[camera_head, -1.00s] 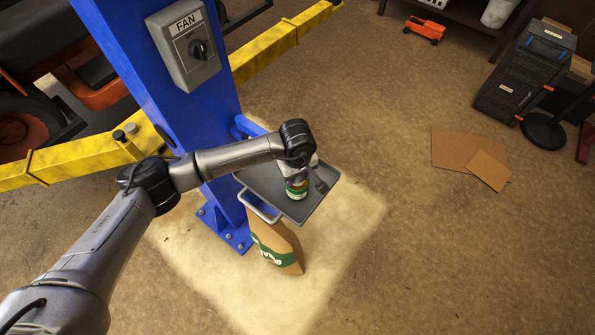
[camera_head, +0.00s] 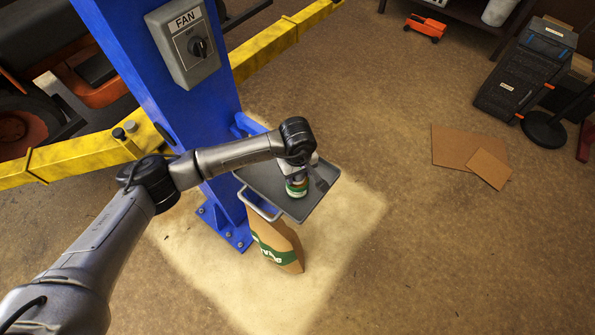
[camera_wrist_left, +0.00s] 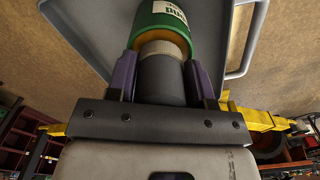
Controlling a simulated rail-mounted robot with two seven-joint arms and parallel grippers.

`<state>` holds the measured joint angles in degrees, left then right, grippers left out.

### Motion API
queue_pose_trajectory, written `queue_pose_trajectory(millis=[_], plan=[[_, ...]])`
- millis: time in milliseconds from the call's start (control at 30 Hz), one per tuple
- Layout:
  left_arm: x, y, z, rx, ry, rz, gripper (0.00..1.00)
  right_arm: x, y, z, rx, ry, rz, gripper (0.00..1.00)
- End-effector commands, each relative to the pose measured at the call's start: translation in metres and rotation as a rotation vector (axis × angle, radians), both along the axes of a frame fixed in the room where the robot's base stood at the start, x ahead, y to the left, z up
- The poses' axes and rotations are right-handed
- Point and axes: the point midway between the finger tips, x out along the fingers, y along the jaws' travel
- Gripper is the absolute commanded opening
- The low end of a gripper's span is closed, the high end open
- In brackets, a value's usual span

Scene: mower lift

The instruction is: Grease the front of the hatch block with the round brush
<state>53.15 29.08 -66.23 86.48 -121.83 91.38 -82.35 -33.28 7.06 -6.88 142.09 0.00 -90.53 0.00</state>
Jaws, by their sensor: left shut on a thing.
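My left gripper (camera_head: 308,172) is over the grey tray (camera_head: 262,181) on the blue post. In the left wrist view, its two purple fingers (camera_wrist_left: 162,75) are shut on a dark grey cylinder (camera_wrist_left: 162,80), seemingly the round brush's handle. A pale collar (camera_wrist_left: 163,48) joins it to a green labelled can or tin (camera_wrist_left: 160,22). The green can also shows on the tray in the head view (camera_head: 297,190), partly hidden by the gripper. Whether the brush end sits inside it, I cannot tell. I cannot make out the hatch block. My right gripper is not in view.
The blue post (camera_head: 165,85) carries a grey FAN switch box (camera_head: 190,50). Yellow lift arms (camera_head: 75,160) extend from it. Cardboard pieces (camera_head: 455,147) lie on the floor at right. Open floor lies right of the tray.

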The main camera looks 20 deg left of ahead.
Motion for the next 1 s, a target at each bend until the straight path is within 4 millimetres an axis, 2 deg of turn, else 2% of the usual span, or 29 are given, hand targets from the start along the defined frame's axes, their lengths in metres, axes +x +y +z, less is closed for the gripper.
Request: queue_pose_trajectory(millis=[1000], plan=[[0.0001,0.0002,-0.0071,0.0,0.0,0.0,0.29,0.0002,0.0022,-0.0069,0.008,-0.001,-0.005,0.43]])
